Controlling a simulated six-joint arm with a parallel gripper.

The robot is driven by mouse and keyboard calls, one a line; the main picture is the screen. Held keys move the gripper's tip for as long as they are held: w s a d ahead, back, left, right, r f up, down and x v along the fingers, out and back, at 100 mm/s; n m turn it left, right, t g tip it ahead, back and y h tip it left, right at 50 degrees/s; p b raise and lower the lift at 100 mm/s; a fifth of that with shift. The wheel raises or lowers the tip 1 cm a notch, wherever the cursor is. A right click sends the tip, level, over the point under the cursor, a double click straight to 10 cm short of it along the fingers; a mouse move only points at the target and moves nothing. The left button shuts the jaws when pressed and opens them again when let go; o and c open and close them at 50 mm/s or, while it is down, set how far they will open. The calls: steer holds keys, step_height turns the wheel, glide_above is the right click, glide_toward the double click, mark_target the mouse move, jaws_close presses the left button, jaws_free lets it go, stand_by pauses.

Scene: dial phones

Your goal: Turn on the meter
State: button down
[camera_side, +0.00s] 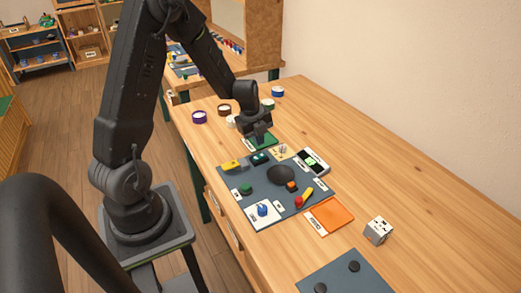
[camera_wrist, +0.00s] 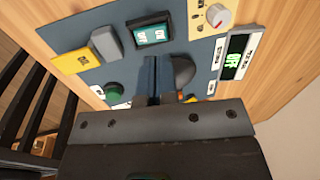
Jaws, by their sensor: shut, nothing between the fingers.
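The meter (camera_wrist: 236,58) is a dark display with a white label at the right edge of the grey board; its green text appears to read OFF. It also shows in the side view (camera_side: 313,162). A black rocker switch with a teal face (camera_wrist: 151,33) sits at the board's top middle in the wrist view, and in the side view (camera_side: 259,158). My gripper (camera_wrist: 156,90) is shut and empty, between the green button (camera_wrist: 114,90) and a black dome (camera_wrist: 182,72) in the wrist picture. In the side view my gripper (camera_side: 259,139) hangs above the board's far end, near the rocker switch.
The board (camera_side: 233,181) also carries a yellow block (camera_wrist: 75,62), a knob on a pale panel (camera_wrist: 217,15), a blue knob (camera_side: 262,209) and a red-yellow lever (camera_side: 304,199). Beside it are an orange pad (camera_side: 331,217) and a white cube (camera_side: 378,230). Several round pots stand behind.

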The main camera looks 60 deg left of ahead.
mark_target(258, 157)
steer(key=shift+w+f, duration=0.25)
steer(key=shift+f, duration=1)
steer(key=shift+w+f, duration=0.2)
steer(key=shift+f, duration=1.05)
steer(key=shift+w+f, duration=0.15)
steer(key=shift+f, duration=0.05)
steer(key=shift+d, duration=0.1)
steer(key=shift+s+g, duration=0.2)
steer(key=shift+g, duration=0.1)
steer(key=shift+s+r, duration=0.15)
steer(key=shift+s, duration=0.5)
step_height(258, 157, up, 14)
steer(key=s, duration=0.2)
steer(key=shift+s, duration=0.35)
